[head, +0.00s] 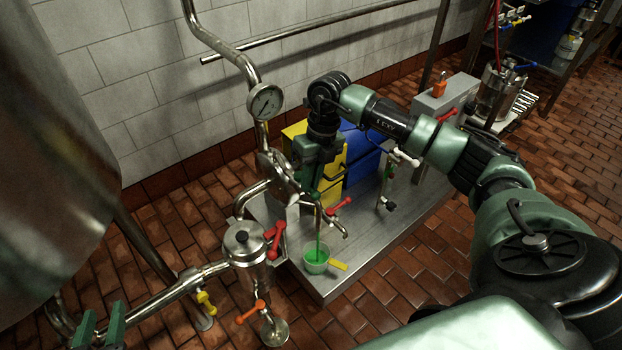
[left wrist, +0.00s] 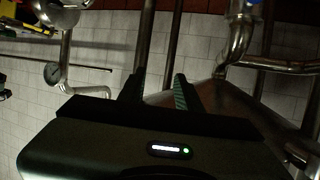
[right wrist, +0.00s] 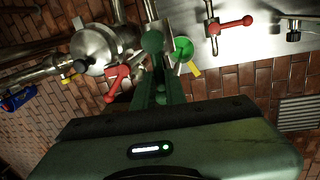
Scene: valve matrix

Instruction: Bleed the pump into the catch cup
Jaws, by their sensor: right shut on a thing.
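The catch cup (head: 316,266), pale with green liquid inside and a yellow tab, stands on the steel platform below the pump pipework; it also shows in the right wrist view (right wrist: 184,48). A thin green stream (head: 318,246) runs from a spout down into it. My right gripper (head: 309,192) points down over the pipework just above the cup.
A pressure gauge (head: 265,102) sits on the riser pipe. A steel strainer pot (head: 244,242) with a red lever (head: 276,240) stands left of the cup. Another red lever (head: 340,207) is right of the spout. Yellow (head: 328,160) and blue (head: 362,160) bodies stand behind.

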